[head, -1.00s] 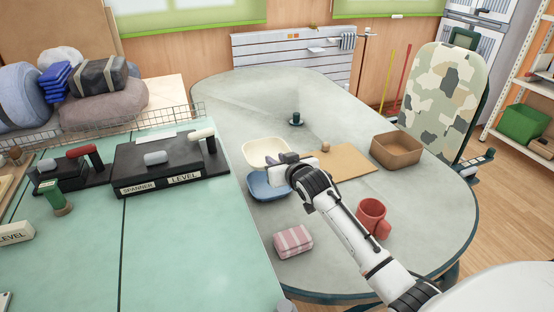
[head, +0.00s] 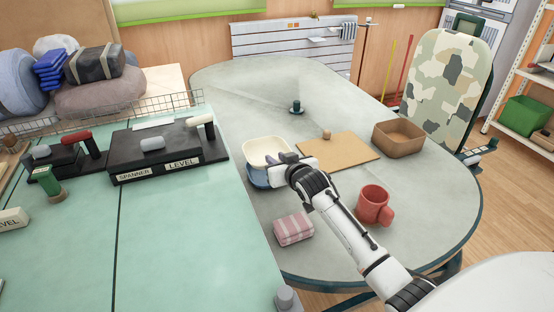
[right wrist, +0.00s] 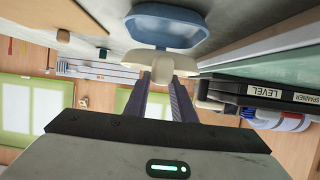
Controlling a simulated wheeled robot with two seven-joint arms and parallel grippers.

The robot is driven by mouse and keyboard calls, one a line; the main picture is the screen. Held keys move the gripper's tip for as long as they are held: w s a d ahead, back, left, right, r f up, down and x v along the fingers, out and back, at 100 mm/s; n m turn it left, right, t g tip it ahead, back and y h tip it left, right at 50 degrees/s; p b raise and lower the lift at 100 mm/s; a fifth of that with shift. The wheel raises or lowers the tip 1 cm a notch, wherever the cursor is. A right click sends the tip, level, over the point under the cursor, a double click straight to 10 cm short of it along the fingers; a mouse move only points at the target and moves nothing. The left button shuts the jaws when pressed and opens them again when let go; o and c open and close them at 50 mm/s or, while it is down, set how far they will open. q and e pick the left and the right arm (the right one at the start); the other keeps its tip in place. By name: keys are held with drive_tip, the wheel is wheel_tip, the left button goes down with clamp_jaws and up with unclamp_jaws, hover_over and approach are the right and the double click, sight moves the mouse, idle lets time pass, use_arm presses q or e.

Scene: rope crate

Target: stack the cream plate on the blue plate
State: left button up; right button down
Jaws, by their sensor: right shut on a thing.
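The cream plate (head: 265,150) is a shallow, rounded-square dish in the head view. My right gripper (head: 284,158) is shut on its right rim. The blue plate (head: 256,180) shows below the cream plate, which covers most of it. In the right wrist view the cream plate (right wrist: 162,62) is between the tips of my fingers (right wrist: 163,84), and the blue plate (right wrist: 165,26) lies just beyond it. I cannot tell whether the two plates touch. My left gripper is not in view.
On the grey table (head: 345,205) are a pink striped block (head: 294,229), a red mug (head: 374,205), a tan board (head: 340,152), a brown box (head: 398,139) and a small dark green object (head: 296,106). Black tool cases (head: 165,153) stand on the green bench at left.

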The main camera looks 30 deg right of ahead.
drive_tip(key=shift+f, duration=0.45)
drive_tip(key=c, duration=1.4)
unclamp_jaws()
drive_tip(key=shift+s, duration=0.1)
drive_tip(key=v, duration=1)
